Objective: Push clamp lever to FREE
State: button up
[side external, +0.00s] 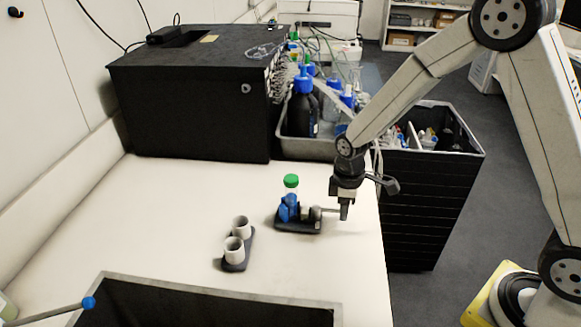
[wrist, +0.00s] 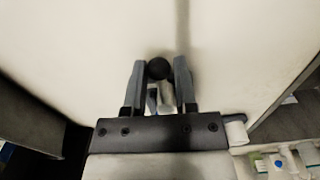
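A small clamp stand with a dark base (side external: 297,228) sits on the white bench in the side view. Its blue clamp (side external: 288,208) is around a vial with a green cap (side external: 291,181), which stands upright. A short grey lever (side external: 328,210) points right from the clamp toward my gripper (side external: 343,214), which points down close to the bench. In the wrist view, a black round knob (wrist: 158,68) lies between the fingertips of my gripper (wrist: 160,70). The fingers are apart, with the knob close to both; contact is unclear. No FREE marking is legible.
A dark holder with two white cups (side external: 234,247) stands left of the clamp. A black box (side external: 190,100) and a grey tray of bottles (side external: 280,145) are behind. A dark tray (side external: 200,300) and blue-tipped rod (side external: 60,311) are in front. The bench's right edge is near my gripper.

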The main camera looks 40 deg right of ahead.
jog(key=shift+a, duration=0.1)
jog(key=shift+s+a+m, duration=0.2)
jog(key=shift+a+m, duration=0.05)
jog(key=shift+m, duration=0.35)
jog(key=shift+s+a+m, duration=0.2)
jog(key=shift+m, duration=0.4)
jog(key=shift+s+a+m, duration=0.2)
jog(key=shift+a+m, duration=0.2)
jog(key=shift+m, duration=0.3)
jog(key=shift+a+m, duration=0.2)
jog(key=shift+m, duration=0.3)
jog(key=shift+s, duration=0.1)
jog(key=shift+s+a+m, duration=0.1)
jog(key=shift+a+m, duration=0.55)
jog(key=shift+m, duration=0.55)
